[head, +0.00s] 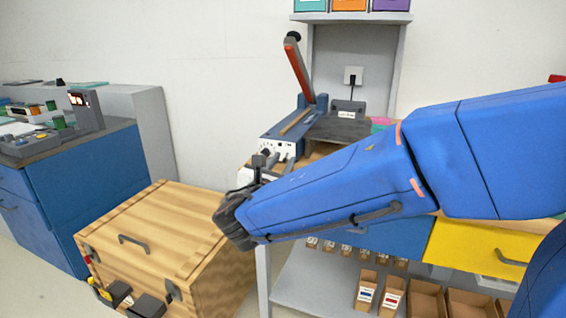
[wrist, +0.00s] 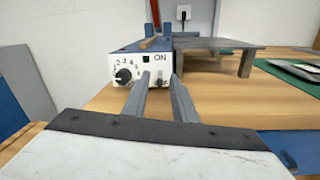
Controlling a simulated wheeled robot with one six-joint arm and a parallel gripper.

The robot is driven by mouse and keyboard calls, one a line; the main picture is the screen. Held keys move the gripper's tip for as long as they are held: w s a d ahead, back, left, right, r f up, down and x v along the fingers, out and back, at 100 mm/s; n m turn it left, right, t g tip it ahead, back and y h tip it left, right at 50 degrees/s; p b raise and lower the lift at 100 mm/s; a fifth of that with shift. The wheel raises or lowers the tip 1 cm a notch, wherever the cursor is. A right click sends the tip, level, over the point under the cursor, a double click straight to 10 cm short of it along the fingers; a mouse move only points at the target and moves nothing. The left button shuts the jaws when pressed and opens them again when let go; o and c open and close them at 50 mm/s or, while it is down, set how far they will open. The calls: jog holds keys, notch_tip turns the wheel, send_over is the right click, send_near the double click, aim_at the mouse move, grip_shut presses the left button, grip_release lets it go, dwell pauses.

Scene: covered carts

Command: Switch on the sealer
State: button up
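A small switch (wrist: 161,80) sits below ON. My gripper (wrist: 160,84) is in front of the panel, its two fingers apart with the switch showing between their tips. Whether the tips touch the panel or switch I cannot tell. In the head view my gripper (head: 265,163) is partly hidden by my arm.
A grey raised plate (wrist: 215,43) adjoins the sealer on the right. A wall socket (head: 353,75) with a plug is behind. A wooden chest (head: 150,235) stands left of the bench, and a blue cabinet (head: 90,180) further left. The wooden benchtop (wrist: 225,100) right of the fingers is clear.

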aim_at(287, 154)
jog(key=shift+w, duration=0.15)
grip_shut()
jog(key=shift+r, duration=0.15)
jog(key=g, duration=0.2)
jog(key=r+g+y, duration=0.1)
jog(key=shift+d+r+g, duration=0.1)
jog(key=shift+r+g, duration=0.2)
jog(key=shift+g, duration=0.1)
jog(key=shift+w+d+r+m+g+y, duration=0.15)
jog(key=shift+r+g+y, duration=0.15)
jog(key=shift+g, duration=0.45)
jog(key=shift+w+a+r+m+g+y, duration=0.1)
jog(key=shift+r+g+y, duration=0.15)
jog(key=shift+g, duration=0.45)
jog(key=shift+w+d+r+m+g+y, duration=0.1)
jog(key=shift+w+r+g+y, duration=0.2)
jog(key=shift+g, duration=0.45)
jog(key=shift+s, duration=0.15)
